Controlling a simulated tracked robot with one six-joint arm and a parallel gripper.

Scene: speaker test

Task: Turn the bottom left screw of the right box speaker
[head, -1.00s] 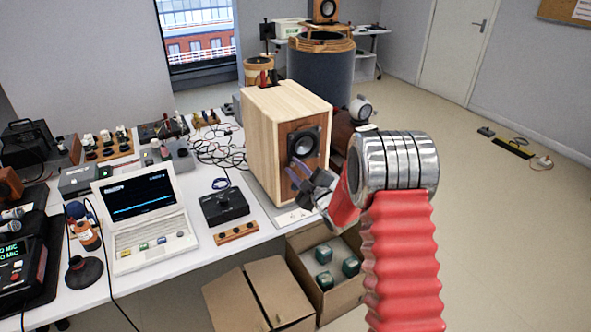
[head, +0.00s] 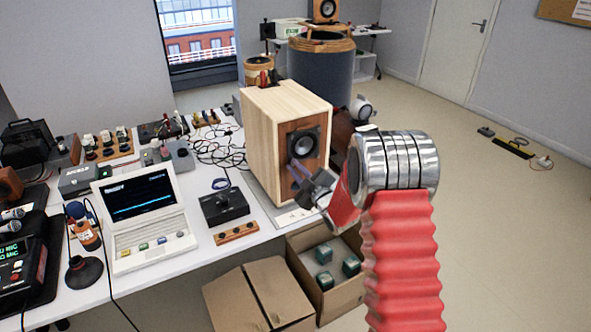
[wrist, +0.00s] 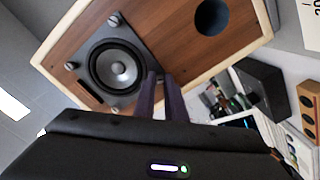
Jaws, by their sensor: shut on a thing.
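The box speaker (head: 275,140) stands upright on the white bench, light wood with a darker brown front. Its driver (wrist: 118,65) sits in a grey square frame with round screw heads at the visible corners. A dark round port (wrist: 212,16) is in the same front panel. My gripper (head: 293,165) reaches the driver's lower left corner. In the wrist view, its two purple fingers (wrist: 161,76) are close together at that corner, shut on the bottom left screw. The fingers hide the screw itself.
A laptop (head: 148,222), a black box (head: 224,206) and tangled cables (head: 215,150) lie left of the speaker. An open carton (head: 345,295) with green items stands on the floor below. Open floor (head: 490,240) lies to the right.

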